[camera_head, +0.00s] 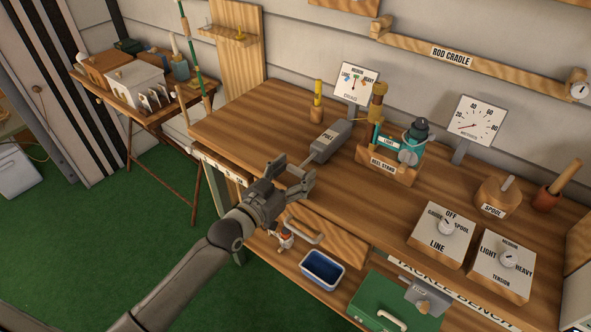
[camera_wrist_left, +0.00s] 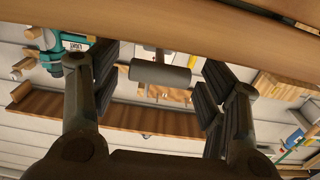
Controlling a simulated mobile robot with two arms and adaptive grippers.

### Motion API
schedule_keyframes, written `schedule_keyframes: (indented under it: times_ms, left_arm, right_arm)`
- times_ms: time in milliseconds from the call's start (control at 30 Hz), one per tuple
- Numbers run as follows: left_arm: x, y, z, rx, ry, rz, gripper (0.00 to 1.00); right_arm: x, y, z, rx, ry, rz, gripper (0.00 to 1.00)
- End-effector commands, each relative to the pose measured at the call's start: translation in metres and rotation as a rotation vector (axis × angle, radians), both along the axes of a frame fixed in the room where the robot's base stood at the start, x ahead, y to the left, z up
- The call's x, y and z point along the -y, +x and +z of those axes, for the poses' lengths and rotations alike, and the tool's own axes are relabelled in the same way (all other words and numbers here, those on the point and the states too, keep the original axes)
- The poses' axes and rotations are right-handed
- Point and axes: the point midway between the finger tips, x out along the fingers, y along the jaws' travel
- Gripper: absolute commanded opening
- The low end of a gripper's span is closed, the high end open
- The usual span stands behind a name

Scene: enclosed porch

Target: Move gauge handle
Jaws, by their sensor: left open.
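A grey block labelled PULL (camera_head: 330,138) lies on the wooden bench, with a thin rod running from its front to a crossbar handle. In the left wrist view the handle is a grey cylinder (camera_wrist_left: 160,74) lying crosswise between my fingers, with visible gaps on both sides. My left gripper (camera_head: 296,172) is open at the bench's front edge, its fingers around the handle end, which they partly hide in the head view. A dial gauge (camera_head: 482,124) with numbers and a red needle near its low end stands at the back. My right gripper is not in view.
A teal reel on the reel stand (camera_head: 388,165) is right of the block. A DRAG card (camera_head: 356,84) stands behind. LINE (camera_head: 437,247) and TENSION (camera_head: 490,277) knob boxes are at front right. A drawer handle (camera_head: 305,231) and blue bin (camera_head: 322,268) are below the bench edge.

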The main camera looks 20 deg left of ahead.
Motion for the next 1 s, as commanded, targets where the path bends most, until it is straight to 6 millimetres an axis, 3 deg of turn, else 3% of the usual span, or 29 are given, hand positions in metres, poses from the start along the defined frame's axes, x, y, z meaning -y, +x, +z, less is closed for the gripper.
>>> schedule_keyframes:
  times_ms: [400,900,1000]
  left_arm:
    - [0.0029,0.0068,-0.0002,0.0,0.0,0.0,0.68]
    - [0.0026,0.0066,-0.0002,0.0,0.001,0.0,0.04]
    - [0.0032,0.0083,-0.0002,0.0,0.0,0.0,0.02]
  right_arm:
    - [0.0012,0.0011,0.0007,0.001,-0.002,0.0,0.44]
    - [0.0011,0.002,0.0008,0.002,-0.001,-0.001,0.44]
    - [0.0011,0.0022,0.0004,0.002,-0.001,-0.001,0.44]
